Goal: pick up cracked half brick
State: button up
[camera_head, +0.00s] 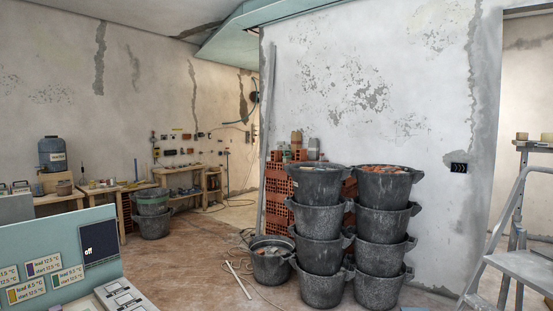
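I cannot make out a cracked half brick for certain. Reddish and grey rubble pieces (386,169) show at the top of the right stack of dark grey buckets (385,190). The left stack of buckets (318,187) stands beside it, with some grey fill at its top rim. A single bucket (271,267) on the floor to the left holds mixed rubble (268,246). The pieces are too small to tell one from another. My gripper is not in view.
Red hollow bricks (275,190) are stacked behind the buckets. A grey stepladder (515,262) stands at the right. Pale sticks (238,280) and a cable lie on the floor. Workbenches (130,186) line the back left. Open floor (180,262) lies left of the buckets.

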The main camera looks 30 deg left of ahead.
aim_at(275, 156)
jog(key=i+j+u, duration=0.4)
jog(key=i, duration=0.2)
jog(key=i+j, duration=0.2)
jog(key=i, duration=0.2)
jog(key=i+j+u, duration=0.1)
jog(key=i, duration=0.35)
jog(key=i+j, duration=0.2)
jog(key=i, duration=0.95)
jog(key=i+l, duration=0.15)
jog(key=i, duration=0.65)
jog(key=i+j+u, duration=0.25)
jog(key=i+u, duration=0.5)
jog(key=i, duration=0.3)
jog(key=i+u, duration=0.4)
jog(key=i, duration=0.15)
jog(key=i+l+u, duration=0.25)
jog(key=i+u, duration=0.15)
jog(key=i+j, duration=0.1)
jog(key=i, duration=0.85)
jog(key=i+j, duration=0.1)
jog(key=i, duration=0.9)
